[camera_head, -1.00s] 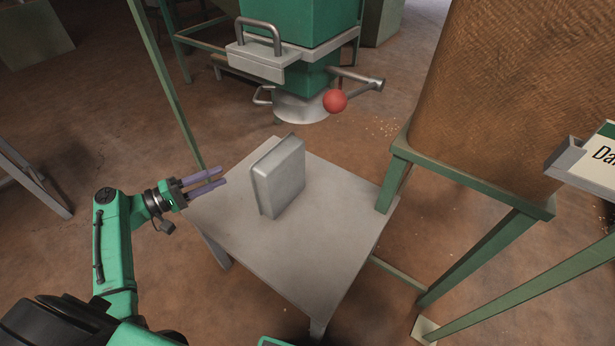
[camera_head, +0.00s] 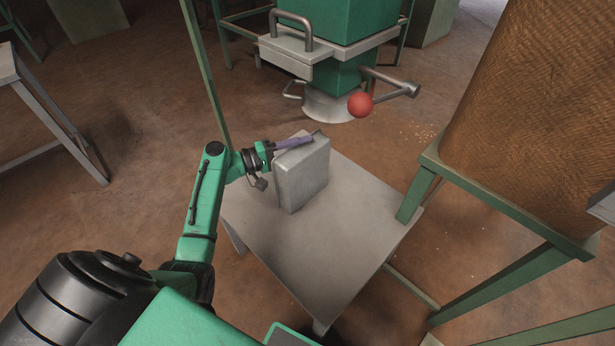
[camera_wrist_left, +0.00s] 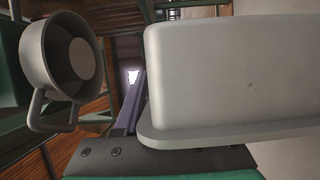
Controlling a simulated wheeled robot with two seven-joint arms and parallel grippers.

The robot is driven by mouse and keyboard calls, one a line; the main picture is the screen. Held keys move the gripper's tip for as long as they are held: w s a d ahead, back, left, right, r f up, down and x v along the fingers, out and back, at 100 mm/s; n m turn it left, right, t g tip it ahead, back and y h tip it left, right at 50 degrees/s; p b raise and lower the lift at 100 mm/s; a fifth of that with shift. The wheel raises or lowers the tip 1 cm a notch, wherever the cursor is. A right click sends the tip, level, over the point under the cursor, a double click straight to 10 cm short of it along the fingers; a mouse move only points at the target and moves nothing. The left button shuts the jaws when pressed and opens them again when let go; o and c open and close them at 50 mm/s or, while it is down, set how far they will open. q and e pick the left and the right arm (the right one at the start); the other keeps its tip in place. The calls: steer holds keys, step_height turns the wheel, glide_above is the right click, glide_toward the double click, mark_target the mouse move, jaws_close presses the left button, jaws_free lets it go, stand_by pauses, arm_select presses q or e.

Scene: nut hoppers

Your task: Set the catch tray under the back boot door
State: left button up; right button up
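The catch tray (camera_head: 303,178), a grey metal pan, stands on its edge on a small grey table (camera_head: 300,250). My left gripper (camera_head: 294,146) is at the tray's upper left edge, its purple fingers against or just beside the rim. In the left wrist view the tray (camera_wrist_left: 230,75) fills the right side and its rim lies close to one purple finger (camera_wrist_left: 132,105). The other finger is hidden, so its grip is unclear. Behind the table, the green hopper (camera_head: 350,75) ends in a flared grey boot (camera_head: 335,106) with a loop handle. My right gripper is out of view.
A lever with a red ball (camera_head: 360,104) juts out beside the boot. A grey box with a handle (camera_head: 287,55) sits above it. A large brown sack (camera_head: 530,120) on a green frame (camera_head: 500,205) stands right of the table. Open floor lies between table and boot.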

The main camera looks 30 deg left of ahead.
arm_select(q)
jaws_close()
stand_by(1.4)
